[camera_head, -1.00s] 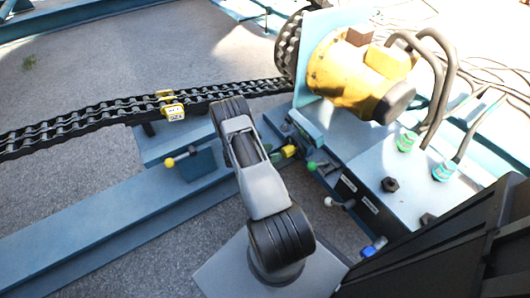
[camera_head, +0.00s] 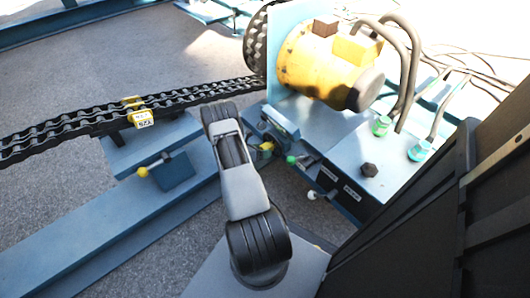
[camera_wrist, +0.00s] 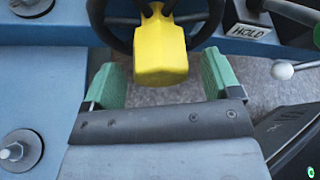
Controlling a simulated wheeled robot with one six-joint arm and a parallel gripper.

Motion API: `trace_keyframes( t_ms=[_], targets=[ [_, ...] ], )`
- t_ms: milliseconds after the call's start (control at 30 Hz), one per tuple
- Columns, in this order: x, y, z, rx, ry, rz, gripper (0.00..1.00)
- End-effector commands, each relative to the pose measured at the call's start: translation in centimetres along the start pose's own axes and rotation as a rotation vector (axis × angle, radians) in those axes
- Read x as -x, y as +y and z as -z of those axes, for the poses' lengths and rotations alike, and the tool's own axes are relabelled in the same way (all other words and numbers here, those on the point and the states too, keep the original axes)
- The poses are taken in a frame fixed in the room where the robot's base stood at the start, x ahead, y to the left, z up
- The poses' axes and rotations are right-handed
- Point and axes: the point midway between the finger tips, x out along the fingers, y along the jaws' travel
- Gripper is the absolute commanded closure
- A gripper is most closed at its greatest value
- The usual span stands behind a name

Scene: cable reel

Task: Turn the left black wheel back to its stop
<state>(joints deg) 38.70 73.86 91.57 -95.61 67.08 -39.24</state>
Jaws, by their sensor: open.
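A black wheel (camera_wrist: 103,30) shows at the top of the wrist view, with part of its rim cut off by the edge. A yellow block-like piece (camera_wrist: 160,52) stands in front of it and hides its lower middle. My gripper (camera_wrist: 161,78) is open, with one green finger on each side of the yellow piece and gaps between. The fingertips are just below the wheel's rim; whether they touch it I cannot tell. In the head view my arm covers most of this spot, and only a bit of yellow (camera_head: 266,146) shows beside the blue housing.
A lever with a green knob (camera_head: 291,160) and one with a white knob (camera_head: 312,195) stand close to the right. A "HOLD" plate (camera_wrist: 248,31) is beside the wheel. A yellow motor (camera_head: 325,65), hoses and a chain (camera_head: 60,130) lie behind. Large bolts (camera_wrist: 18,150) are at left.

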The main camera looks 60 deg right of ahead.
Motion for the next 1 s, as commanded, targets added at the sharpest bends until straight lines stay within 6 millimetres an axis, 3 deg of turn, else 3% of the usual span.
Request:
trace_keyframes(
  t_ms=[200,600,1000],
  targets=[
    [-2.0,0.1,0.1,0.000,0.001,0.000,0.17],
    [-2.4,0.0,0.0,0.000,0.001,0.000,0.17],
    [-2.4,0.0,0.0,0.000,0.000,0.000,0.54]
  ],
)
